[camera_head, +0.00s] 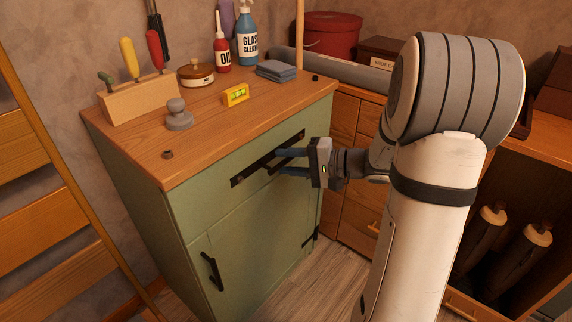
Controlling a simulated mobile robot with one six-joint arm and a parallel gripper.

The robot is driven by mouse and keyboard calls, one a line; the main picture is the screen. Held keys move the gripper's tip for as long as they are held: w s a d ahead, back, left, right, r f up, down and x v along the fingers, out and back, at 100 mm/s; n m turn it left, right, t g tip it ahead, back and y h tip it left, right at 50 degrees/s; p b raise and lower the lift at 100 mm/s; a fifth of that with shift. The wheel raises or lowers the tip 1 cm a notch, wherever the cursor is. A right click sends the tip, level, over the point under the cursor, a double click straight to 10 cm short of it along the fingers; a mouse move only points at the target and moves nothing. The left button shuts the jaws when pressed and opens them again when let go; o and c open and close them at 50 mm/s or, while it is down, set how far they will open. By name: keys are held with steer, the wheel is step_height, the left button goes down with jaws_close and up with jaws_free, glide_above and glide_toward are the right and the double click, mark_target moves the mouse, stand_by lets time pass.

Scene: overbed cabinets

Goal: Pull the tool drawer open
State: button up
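The tool drawer is the upper front panel (210,200) of a green cabinet with a wooden top (215,110). The drawer looks closed, flush with the cabinet front. A long dark handle (245,176) runs slanting across it. My gripper (283,162) reaches in from the right, with its two dark fingers apart at the right half of the handle. One finger is above the other, and the handle seems to lie at their tips. I cannot tell whether they touch it.
A green door with a black handle (211,271) is below the drawer. A wooden ladder-like frame (40,150) is at left. Wooden drawers (350,205) stand behind my arm.

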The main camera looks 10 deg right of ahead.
steer(key=shift+w+a+f, duration=0.1)
steer(key=shift+w+a, duration=0.15)
steer(key=shift+a, duration=0.2)
jaws_close()
stand_by(0.4)
